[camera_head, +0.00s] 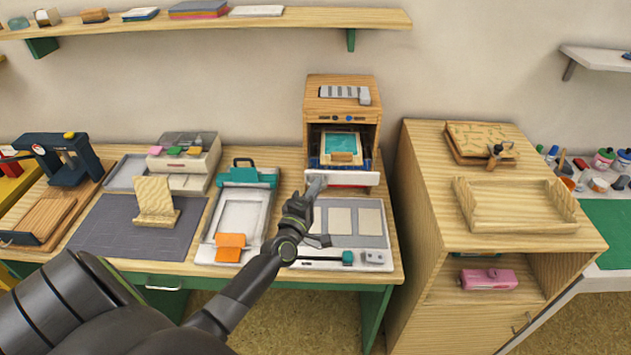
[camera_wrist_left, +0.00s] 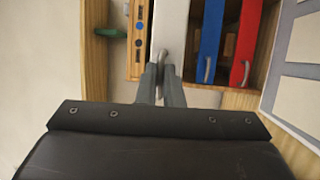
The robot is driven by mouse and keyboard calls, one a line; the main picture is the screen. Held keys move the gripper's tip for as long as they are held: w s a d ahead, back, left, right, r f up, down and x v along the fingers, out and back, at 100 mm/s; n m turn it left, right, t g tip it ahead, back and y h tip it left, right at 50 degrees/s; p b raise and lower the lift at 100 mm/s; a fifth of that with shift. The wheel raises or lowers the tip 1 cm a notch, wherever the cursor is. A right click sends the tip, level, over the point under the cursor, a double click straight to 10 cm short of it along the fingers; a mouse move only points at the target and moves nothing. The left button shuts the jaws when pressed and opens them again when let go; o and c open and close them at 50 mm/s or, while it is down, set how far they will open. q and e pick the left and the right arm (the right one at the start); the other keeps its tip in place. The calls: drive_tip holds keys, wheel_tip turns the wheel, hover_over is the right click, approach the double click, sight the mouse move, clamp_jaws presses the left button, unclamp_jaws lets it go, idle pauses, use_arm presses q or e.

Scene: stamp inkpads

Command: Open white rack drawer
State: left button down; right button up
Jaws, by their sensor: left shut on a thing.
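The wooden rack (camera_head: 342,92) stands at the back right of the desk. Its white drawer (camera_head: 350,178) stands pulled out at the front, and a teal piece with a wooden part (camera_head: 341,143) shows inside. My left gripper (camera_head: 315,186) is at the left of the drawer front. In the left wrist view the fingers of my left gripper (camera_wrist_left: 162,68) are shut on the handle of the white drawer (camera_wrist_left: 173,25). Beside it are a blue drawer (camera_wrist_left: 211,40) and a red drawer (camera_wrist_left: 246,40), each with a metal handle. My right gripper is not in view.
A board with pale squares (camera_head: 340,221) lies in front of the rack. A grey tray with a teal clamp (camera_head: 249,177) is left of it. A wooden cabinet (camera_head: 440,210) stands close on the right. A shelf (camera_head: 270,20) runs above.

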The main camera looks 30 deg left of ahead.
use_arm(q)
drive_tip(key=shift+s+d+p, duration=0.1)
drive_tip(key=shift+s+d, duration=0.4)
drive_tip(key=shift+s, duration=0.3)
drive_tip(key=shift+s+d+p, duration=0.1)
drive_tip(key=shift+s+d, duration=0.35)
drive_tip(key=shift+s, duration=0.3)
drive_tip(key=shift+s+d+p, duration=0.1)
drive_tip(key=shift+s+d, duration=0.4)
drive_tip(key=shift+s, duration=0.3)
drive_tip(key=c, duration=1.6)
unclamp_jaws()
drive_tip(key=shift+o, duration=0.2)
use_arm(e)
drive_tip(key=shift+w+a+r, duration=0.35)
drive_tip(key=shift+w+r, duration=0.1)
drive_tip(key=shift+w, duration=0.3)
use_arm(q)
drive_tip(key=b+v, duration=0.9)
drive_tip(key=v, duration=0.8)
drive_tip(key=shift+s, duration=0.25)
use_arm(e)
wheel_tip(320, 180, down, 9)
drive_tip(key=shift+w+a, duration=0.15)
